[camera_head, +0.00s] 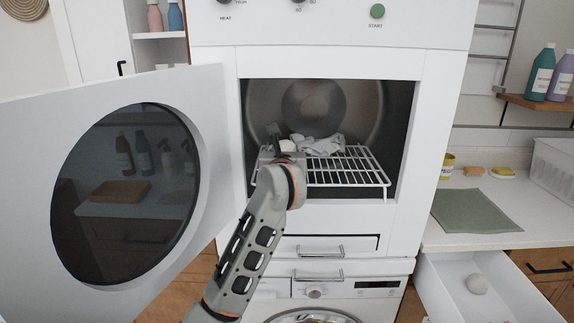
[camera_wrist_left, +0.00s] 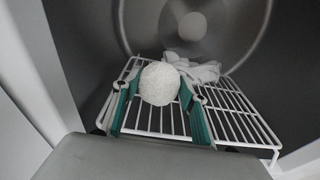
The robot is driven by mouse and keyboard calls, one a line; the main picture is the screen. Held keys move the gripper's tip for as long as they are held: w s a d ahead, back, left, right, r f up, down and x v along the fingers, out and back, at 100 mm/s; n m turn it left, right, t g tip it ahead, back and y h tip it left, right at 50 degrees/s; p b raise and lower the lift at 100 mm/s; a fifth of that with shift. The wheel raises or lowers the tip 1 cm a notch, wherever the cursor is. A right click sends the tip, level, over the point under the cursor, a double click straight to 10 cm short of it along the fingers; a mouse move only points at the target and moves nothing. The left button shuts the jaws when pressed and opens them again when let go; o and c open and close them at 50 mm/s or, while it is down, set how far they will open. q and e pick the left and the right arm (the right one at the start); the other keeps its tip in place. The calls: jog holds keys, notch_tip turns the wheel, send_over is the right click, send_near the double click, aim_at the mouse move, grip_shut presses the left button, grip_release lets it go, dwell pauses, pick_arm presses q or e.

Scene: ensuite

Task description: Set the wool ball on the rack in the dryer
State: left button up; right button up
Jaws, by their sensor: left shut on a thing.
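My left gripper (camera_head: 280,148) reaches through the open dryer door (camera_head: 215,170) into the drum opening. In the left wrist view its green fingers (camera_wrist_left: 159,88) are shut on a white, rough-textured wool ball (camera_wrist_left: 159,82). The ball shows over the white wire rack (camera_wrist_left: 235,115); I cannot tell whether it touches the wires. The rack also shows in the head view (camera_head: 350,172), in the dryer's (camera_head: 430,140) lower opening. My wrist mostly hides the held ball in the head view. My right gripper is not in view.
A crumpled white cloth (camera_head: 320,145) lies at the back of the rack; the rack's right part is bare. Another pale ball (camera_head: 477,284) lies in an open drawer (camera_head: 500,300) at lower right. A green mat (camera_head: 475,214) lies on the counter.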

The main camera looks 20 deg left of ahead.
pick_arm(q)
jog(key=shift+f, duration=1.9)
jog(key=shift+f, duration=0.1)
jog(key=o, duration=1.1)
jog(key=v, duration=1.2)
jog(key=shift+b, duration=0.45)
